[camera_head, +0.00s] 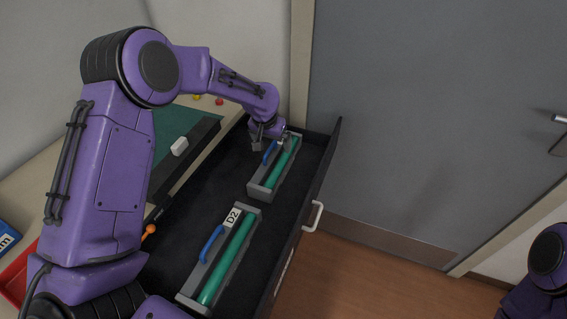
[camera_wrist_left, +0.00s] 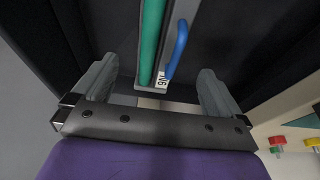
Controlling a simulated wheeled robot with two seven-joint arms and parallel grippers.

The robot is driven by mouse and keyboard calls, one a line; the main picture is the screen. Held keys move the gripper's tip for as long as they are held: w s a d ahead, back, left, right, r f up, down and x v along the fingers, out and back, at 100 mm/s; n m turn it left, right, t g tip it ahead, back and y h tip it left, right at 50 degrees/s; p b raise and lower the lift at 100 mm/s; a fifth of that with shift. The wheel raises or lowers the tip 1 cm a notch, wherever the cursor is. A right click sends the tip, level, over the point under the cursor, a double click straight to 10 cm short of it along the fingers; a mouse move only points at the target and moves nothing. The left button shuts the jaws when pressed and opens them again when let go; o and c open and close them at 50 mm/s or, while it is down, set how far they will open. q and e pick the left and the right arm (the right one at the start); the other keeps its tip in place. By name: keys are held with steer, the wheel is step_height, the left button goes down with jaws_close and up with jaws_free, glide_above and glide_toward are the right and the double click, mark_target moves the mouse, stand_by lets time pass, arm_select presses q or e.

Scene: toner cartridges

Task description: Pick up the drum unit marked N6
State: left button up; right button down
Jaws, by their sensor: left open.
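The N6 drum unit (camera_head: 272,174), a grey cradle with a green roller and a blue handle, lies in the far part of an open dark drawer. In the left wrist view its green roller (camera_wrist_left: 152,42), blue handle (camera_wrist_left: 177,50) and white N6 label (camera_wrist_left: 162,80) show. My left gripper (camera_head: 268,135) is at the unit's far end. My right gripper is out of view.
A second drum unit marked D2 (camera_head: 221,262) lies nearer in the same drawer (camera_head: 291,225). The drawer has a white handle (camera_head: 313,216). A worktop with a green mat (camera_head: 172,125) and a white block (camera_head: 180,146) is at left. A grey door (camera_head: 420,130) stands at right.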

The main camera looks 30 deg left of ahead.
mark_target(277, 157)
arm_select(q)
steer(key=shift+f, duration=0.5)
steer(key=x, duration=0.3)
steer(key=p+x, duration=0.1)
steer(key=x, duration=0.2)
steer(key=p+x, duration=0.1)
steer(key=x, duration=0.2)
steer(key=shift+w+f, duration=0.15)
steer(key=shift+w, duration=0.2)
steer(key=shift+w+f, duration=0.2)
steer(key=shift+f, duration=0.25)
steer(key=shift+s+r, duration=0.1)
steer(key=c, duration=1.2)
steer(key=shift+r, duration=0.1)
